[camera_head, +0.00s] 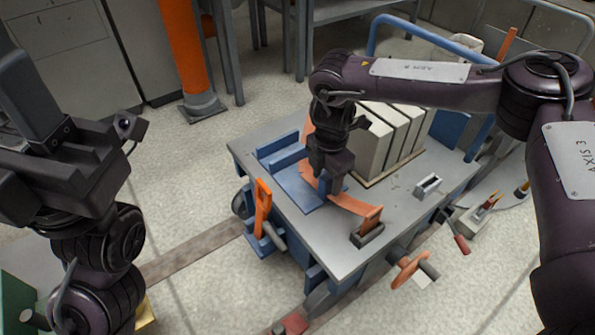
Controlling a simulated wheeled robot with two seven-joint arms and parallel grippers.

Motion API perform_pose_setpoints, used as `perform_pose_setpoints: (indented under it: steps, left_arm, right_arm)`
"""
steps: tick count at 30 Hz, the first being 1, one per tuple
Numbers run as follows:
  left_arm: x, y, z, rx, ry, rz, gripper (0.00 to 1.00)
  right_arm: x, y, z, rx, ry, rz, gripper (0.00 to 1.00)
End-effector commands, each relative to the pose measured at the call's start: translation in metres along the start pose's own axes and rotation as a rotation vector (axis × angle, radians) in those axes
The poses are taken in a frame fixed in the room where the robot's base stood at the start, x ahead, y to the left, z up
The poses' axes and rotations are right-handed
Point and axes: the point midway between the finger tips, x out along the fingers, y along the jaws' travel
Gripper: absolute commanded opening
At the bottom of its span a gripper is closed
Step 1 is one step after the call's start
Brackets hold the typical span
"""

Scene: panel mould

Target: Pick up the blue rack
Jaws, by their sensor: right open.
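The blue rack (296,186) lies on the grey table top, toward its left side, with low upright blue walls at its back left. My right gripper (328,184) points down over the right part of the rack, with its jaws open. A blue upright piece shows between or just behind the fingers, and I cannot tell whether they touch it. The gripper hides part of the rack. My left gripper (62,150) is at the far left, away from the table, and its jaws cannot be made out.
Several pale upright panels (388,140) stand right behind my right gripper. An orange curved strip (352,204) runs beside the rack to a dark clamp (368,232). An orange-handled tool (263,205) hangs at the left edge. A small metal block (428,186) sits on the right.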

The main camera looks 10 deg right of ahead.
Motion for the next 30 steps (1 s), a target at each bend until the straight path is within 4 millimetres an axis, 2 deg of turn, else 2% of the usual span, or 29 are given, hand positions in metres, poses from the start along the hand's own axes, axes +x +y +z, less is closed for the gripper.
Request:
perform_pose_setpoints:
  steps: [2,10,22,30]
  left_arm:
    - [0.0005,0.0016,-0.0013,0.001,0.010,0.006,0.36]
    - [0.0029,0.0017,-0.0013,0.000,0.011,0.007,0.36]
    - [0.0026,0.0018,-0.0014,0.000,0.011,0.007,0.36]
    - [0.0026,0.0018,-0.0014,0.000,0.011,0.007,0.36]
  right_arm:
    - [0.0082,-0.0002,-0.0001,0.000,0.000,-0.001,0.53]
    - [0.0084,-0.0001,-0.0002,0.000,0.000,0.000,0.53]
    - [0.0084,-0.0002,-0.0001,0.000,0.000,0.000,0.00]
    - [0.0077,0.0004,-0.0002,0.000,0.000,0.002,0.00]
